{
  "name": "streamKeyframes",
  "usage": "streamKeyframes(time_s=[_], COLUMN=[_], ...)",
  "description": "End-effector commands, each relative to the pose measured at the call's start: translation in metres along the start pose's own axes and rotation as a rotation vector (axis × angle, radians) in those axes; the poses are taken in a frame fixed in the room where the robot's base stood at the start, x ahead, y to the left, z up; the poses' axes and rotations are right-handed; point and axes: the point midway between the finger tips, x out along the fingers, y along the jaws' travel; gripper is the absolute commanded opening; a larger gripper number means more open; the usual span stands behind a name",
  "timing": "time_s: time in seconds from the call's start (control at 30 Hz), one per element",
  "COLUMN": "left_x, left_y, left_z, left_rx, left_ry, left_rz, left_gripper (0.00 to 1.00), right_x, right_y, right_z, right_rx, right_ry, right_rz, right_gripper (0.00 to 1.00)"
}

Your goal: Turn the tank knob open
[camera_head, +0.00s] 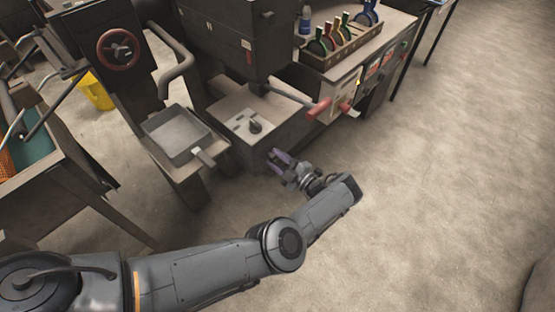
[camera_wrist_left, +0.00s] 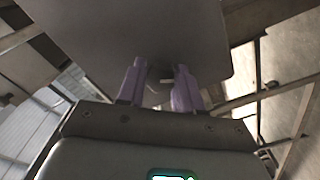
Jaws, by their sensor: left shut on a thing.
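A dark knob (camera_head: 255,126) stands on the light top plate of a low grey box in the middle of the head view. My left gripper (camera_head: 276,157), with purple fingers, is just to the right of and below this knob in the picture, beside the box's front side. In the left wrist view, my two purple fingers (camera_wrist_left: 160,90) stand either side of a small knob-like part (camera_wrist_left: 163,75) in front of a dark grey panel (camera_wrist_left: 120,35). The left gripper is shut on this part. I cannot tell if it is the same knob. My right gripper is not in view.
A shallow grey tray (camera_head: 181,152) sits left of the box. A red handwheel (camera_head: 118,48) is at upper left. Red-tipped levers (camera_head: 318,110) stick out to the right of the box. A rack of coloured tools (camera_head: 345,45) is behind. The floor at right is clear.

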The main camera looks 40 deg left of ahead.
Motion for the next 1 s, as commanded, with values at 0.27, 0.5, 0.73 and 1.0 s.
streamKeyframes(time_s=[0.27,0.5,0.73,1.0], left_x=[0.0,0.001,0.001,0.0], left_y=[0.0,0.001,0.003,0.004], left_z=[0.0,-0.001,-0.002,-0.004], left_rx=[-0.262,-0.49,-0.71,-0.967], left_ry=[0.001,0.001,0.002,0.003], left_rz=[-0.002,-0.002,-0.002,-0.003], left_gripper=[0.04,0.04,0.04,0.04], right_x=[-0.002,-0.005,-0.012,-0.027], right_y=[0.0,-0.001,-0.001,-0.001], right_z=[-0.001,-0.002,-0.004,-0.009], right_rx=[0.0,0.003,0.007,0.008], right_ry=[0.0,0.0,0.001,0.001], right_rz=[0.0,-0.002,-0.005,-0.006], right_gripper=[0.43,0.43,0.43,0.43])
